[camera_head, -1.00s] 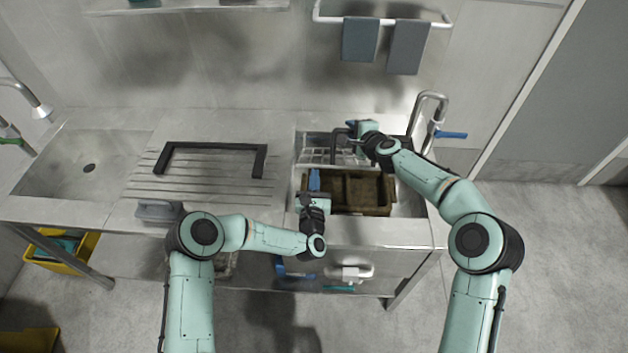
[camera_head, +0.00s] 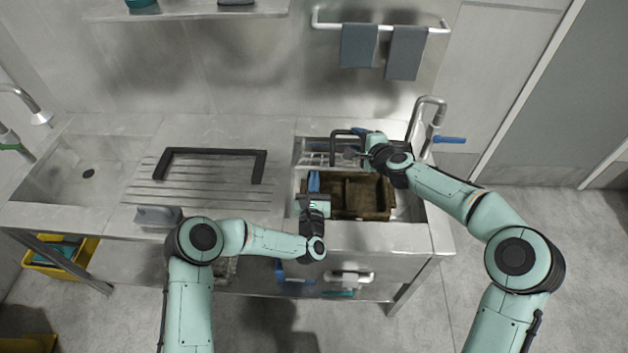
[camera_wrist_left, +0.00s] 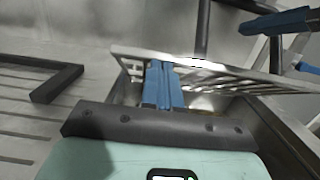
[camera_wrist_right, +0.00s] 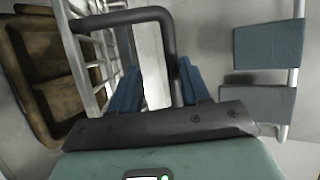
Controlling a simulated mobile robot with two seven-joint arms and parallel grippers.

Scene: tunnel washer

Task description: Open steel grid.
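The steel grid (camera_head: 318,152) is raised and tilted at the back of the right-hand basin (camera_head: 414,212). It also shows in the left wrist view (camera_wrist_left: 225,76) and at the left of the right wrist view (camera_wrist_right: 84,62). Its dark arched handle (camera_head: 334,142) stands up at the back. My right gripper (camera_head: 358,132) is at this handle; in the right wrist view its blue fingers (camera_wrist_right: 155,85) are apart, with a handle bar between them near the right finger. My left gripper (camera_head: 314,178) is shut and empty over the basin's left part; its fingertips (camera_wrist_left: 160,68) appear close to the grid's edge, contact unclear.
A brown compartmented box (camera_head: 362,196) sits in the basin. A faucet with a blue lever (camera_head: 450,139) stands at the right. A dark frame handle (camera_head: 212,151) lies on the ribbed drainboard at left. Towels (camera_head: 406,52) hang on the wall rail behind.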

